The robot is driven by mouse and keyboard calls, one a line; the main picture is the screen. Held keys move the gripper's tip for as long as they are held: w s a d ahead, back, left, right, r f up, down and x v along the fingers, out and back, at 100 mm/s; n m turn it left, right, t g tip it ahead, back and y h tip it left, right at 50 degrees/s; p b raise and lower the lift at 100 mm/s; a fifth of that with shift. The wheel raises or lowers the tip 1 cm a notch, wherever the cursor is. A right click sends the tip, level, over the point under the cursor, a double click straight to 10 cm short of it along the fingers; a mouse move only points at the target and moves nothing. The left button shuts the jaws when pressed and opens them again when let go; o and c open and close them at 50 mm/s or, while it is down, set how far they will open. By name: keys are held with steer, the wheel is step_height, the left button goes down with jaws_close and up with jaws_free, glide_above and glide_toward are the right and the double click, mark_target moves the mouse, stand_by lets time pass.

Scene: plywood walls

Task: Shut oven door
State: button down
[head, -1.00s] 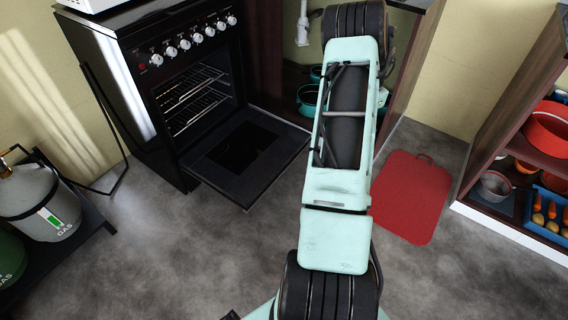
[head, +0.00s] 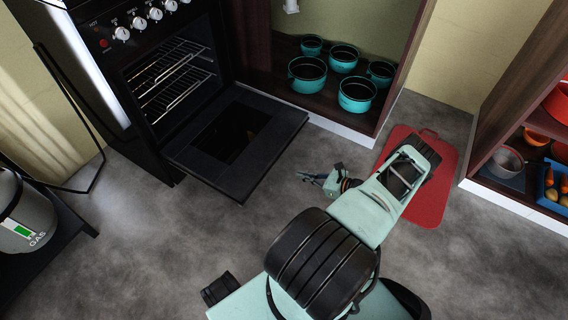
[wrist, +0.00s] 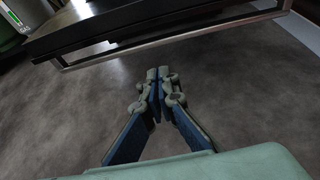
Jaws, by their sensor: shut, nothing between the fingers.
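The black oven (head: 150,80) stands at the upper left in the head view. Its door (head: 237,145) hangs open, lowered flat and out into the room, with wire racks (head: 172,75) showing inside. My gripper (head: 312,178) is just to the right of the door's front corner in the head view, apart from it. In the wrist view my gripper (wrist: 158,72) is shut and empty, low over the floor. The door (wrist: 150,28) crosses the top of that view, and its metal handle bar (wrist: 170,40) runs along the near edge, beyond the fingertips.
An open cupboard with several teal pots (head: 357,92) stands right of the oven. A red mat (head: 432,205) lies on the floor. A shelf unit (head: 515,120) is at the right, a gas cylinder (head: 22,215) at the left.

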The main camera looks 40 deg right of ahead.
steer(key=f+b+x, duration=0.1)
steer(key=b+x, duration=0.2)
steer(key=x, duration=0.8)
steer(key=shift+s+d+r, duration=0.1)
steer(key=shift+s+r, duration=0.1)
steer(key=shift+r, duration=1.1)
steer(key=shift+s+d+r, duration=0.1)
steer(key=shift+s+r, duration=0.1)
steer(key=shift+r, duration=1.15)
steer(key=shift+r, duration=0.1)
